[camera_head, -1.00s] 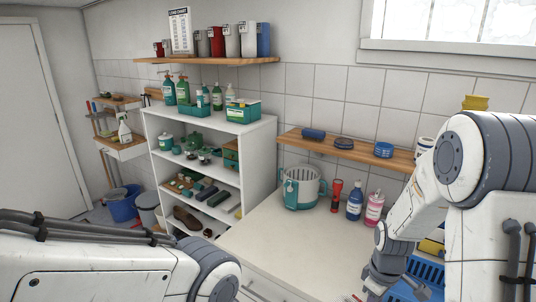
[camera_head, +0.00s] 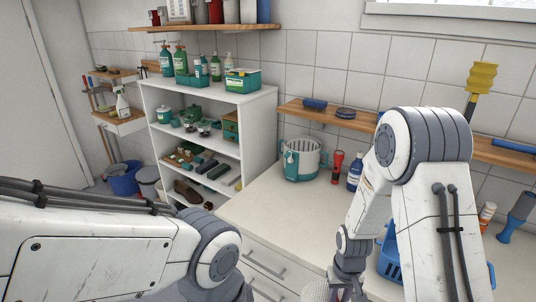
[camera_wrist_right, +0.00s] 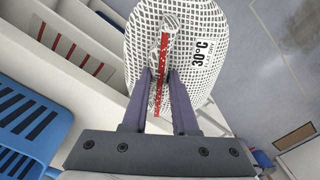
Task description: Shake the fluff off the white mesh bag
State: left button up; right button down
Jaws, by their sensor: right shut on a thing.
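My right gripper (camera_wrist_right: 162,75) is shut on the bag at that strip. In the head view a small part of the bag (camera_head: 316,291) shows at the bottom edge, beside the right gripper (camera_head: 345,291), in front of the counter. I cannot make out fluff on the bag. My left arm comes in from the left, but its gripper is out of view.
A blue slotted basket (camera_head: 388,262) stands on the counter (camera_head: 270,220), partly behind my right arm; it also shows in the right wrist view (camera_wrist_right: 28,125). A teal-and-white tub (camera_head: 303,160), a red torch (camera_head: 337,167) and a blue bottle (camera_head: 355,172) stand farther back. Open floor (camera_wrist_right: 270,75) shows beyond the bag.

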notch_tip(320, 180, up, 7)
jog(key=shift+f, duration=0.1)
notch_tip(320, 180, down, 7)
jog(key=shift+w+f, duration=0.1)
jog(key=shift+w, duration=0.05)
jog(key=shift+s+r, duration=0.2)
jog(key=shift+r, duration=0.2)
jog(key=shift+w+f, duration=0.1)
jog(key=shift+w, duration=0.05)
dwell(0.8)
